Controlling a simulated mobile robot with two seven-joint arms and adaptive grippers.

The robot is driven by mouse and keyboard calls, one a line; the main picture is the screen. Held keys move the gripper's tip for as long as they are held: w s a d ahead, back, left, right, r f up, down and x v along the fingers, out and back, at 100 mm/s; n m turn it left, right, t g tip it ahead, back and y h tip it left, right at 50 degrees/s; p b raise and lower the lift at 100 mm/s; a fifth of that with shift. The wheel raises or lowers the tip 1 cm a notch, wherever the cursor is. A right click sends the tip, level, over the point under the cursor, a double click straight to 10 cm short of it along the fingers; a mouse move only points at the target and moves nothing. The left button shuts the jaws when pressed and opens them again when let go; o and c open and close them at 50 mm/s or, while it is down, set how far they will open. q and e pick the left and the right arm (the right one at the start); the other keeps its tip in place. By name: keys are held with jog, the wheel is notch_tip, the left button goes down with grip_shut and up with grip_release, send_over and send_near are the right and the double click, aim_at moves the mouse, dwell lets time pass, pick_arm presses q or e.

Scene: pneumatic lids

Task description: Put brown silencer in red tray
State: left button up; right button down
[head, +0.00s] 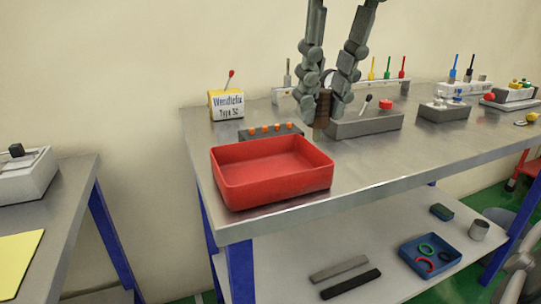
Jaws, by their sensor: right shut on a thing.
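The brown silencer (322,109) is a small ribbed brown cylinder held upright between my right gripper's fingertips. My right gripper (324,98) comes down from the top of the head view and is shut on it. The fingers hide part of its sides. The red tray (272,192) is an empty open box at the table's front left corner. The gripper and silencer appear behind and above the tray's back right corner, not over its middle. My left gripper is not seen.
A grey block with orange buttons (271,131) stands behind the tray. A yellow and white box (226,105) is at the back left. A grey block (366,124) with a red knob stands right of the silencer. The tabletop (400,155) at front right is clear.

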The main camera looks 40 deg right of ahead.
jog(key=w+f, duration=0.6)
jog(key=w, duration=0.1)
jog(key=w+d+f+p, duration=0.1)
jog(key=w+f, duration=0.2)
jog(key=f, duration=0.1)
jog(key=shift+w, duration=0.4)
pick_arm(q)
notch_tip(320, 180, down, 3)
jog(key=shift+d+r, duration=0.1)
pick_arm(e)
jog(key=shift+f, duration=0.25)
jog(key=shift+f, duration=0.1)
